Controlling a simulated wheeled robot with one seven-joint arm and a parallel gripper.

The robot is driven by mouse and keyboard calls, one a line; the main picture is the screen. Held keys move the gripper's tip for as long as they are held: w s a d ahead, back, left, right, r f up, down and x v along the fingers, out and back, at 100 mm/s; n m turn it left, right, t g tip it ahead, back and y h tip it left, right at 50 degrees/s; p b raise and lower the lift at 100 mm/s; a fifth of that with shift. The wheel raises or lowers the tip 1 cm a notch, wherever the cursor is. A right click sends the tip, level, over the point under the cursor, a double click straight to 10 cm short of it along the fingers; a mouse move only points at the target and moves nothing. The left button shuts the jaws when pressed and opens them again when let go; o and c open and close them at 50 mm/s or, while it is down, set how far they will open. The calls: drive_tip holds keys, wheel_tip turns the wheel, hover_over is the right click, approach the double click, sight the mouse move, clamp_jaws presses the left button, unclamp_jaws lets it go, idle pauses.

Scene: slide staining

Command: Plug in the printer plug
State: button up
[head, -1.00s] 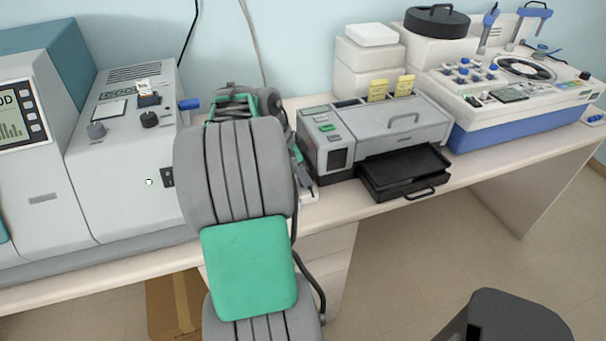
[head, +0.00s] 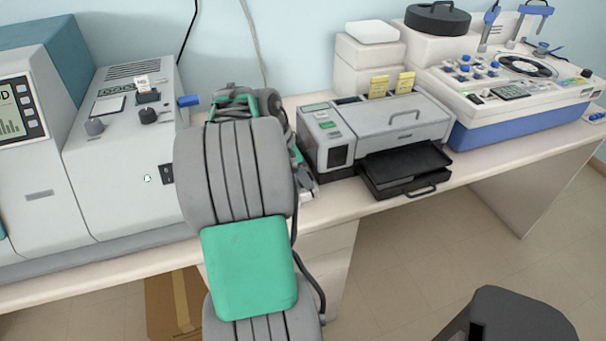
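The grey printer (head: 405,118) stands on the bench right of my arm, with its black output tray pulled out in front. My arm fills the middle of the picture and blocks the bench behind it. Only a small part of my arm's far end shows between the arm and the printer, low over the bench. My fingertips cannot be made out there. A small pale object (head: 306,193) lies partly hidden near the bench's front edge, beside that end. I cannot tell whether it is the plug or a socket. No printer plug is clearly visible.
A large white machine (head: 115,190) with a screen stands on the left of the bench (head: 335,205). White boxes (head: 366,62) stand behind the printer. A white and blue machine (head: 505,105) is at the right. A dark object (head: 515,318) stands at the lower right.

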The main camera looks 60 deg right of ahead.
drive_tip(key=shift+o, duration=1.3)
drive_tip(key=v, duration=0.8)
drive_tip(key=shift+p, duration=0.3)
